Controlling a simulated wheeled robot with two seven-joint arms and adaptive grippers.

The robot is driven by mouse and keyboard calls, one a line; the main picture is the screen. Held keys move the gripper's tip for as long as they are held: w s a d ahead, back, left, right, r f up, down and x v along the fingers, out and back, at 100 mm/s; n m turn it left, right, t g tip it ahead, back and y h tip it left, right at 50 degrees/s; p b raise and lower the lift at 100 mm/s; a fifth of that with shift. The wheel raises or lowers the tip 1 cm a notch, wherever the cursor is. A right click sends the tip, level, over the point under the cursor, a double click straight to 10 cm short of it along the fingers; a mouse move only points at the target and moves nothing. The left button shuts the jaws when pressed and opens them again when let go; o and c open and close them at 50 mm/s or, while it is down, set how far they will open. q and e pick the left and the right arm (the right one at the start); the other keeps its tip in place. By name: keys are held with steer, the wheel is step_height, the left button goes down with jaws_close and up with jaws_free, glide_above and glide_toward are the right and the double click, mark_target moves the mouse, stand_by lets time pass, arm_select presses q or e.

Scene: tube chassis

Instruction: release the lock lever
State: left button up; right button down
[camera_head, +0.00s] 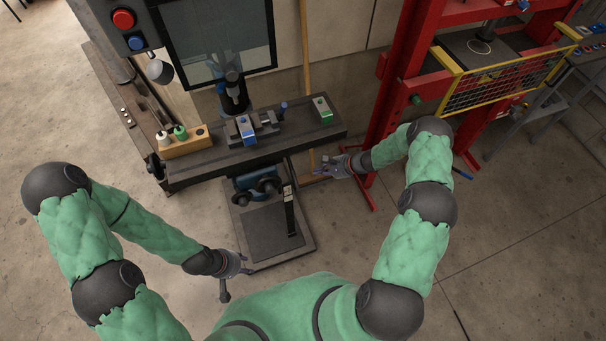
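I cannot tell for sure which part is the lock lever. A short upright handle with a blue tip (283,106) stands at the right end of a small vise (252,125) on the machine table. A dark handle-like part (224,291) shows just below my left gripper (241,264), low in the picture; I cannot tell whether they touch. The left gripper's fingers are small and partly hidden. My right gripper (328,168) is at the table's right front edge, with its fingers apart and nothing visible between them.
The dark machine table (310,130) carries a wooden block with bottles (184,143) and a green-and-white box (322,108). A black post (290,212) stands on the machine's base plate (262,232). A red press frame (396,80) stands right.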

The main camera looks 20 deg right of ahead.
steer(key=b+x, duration=0.3)
steer(key=x, duration=0.7)
arm_select(q)
steer(key=shift+f, duration=1.45)
arm_select(e)
steer(key=shift+s+a+r, duration=0.15)
steer(key=shift+s+r, duration=0.45)
steer(key=shift+r, duration=0.25)
steer(key=shift+s+a+r, duration=0.2)
steer(key=shift+s+r, duration=0.45)
steer(key=shift+r, duration=0.2)
arm_select(q)
steer(key=shift+w+r, duration=0.1)
steer(key=shift+r, duration=0.05)
arm_select(e)
steer(key=shift+s, duration=0.1)
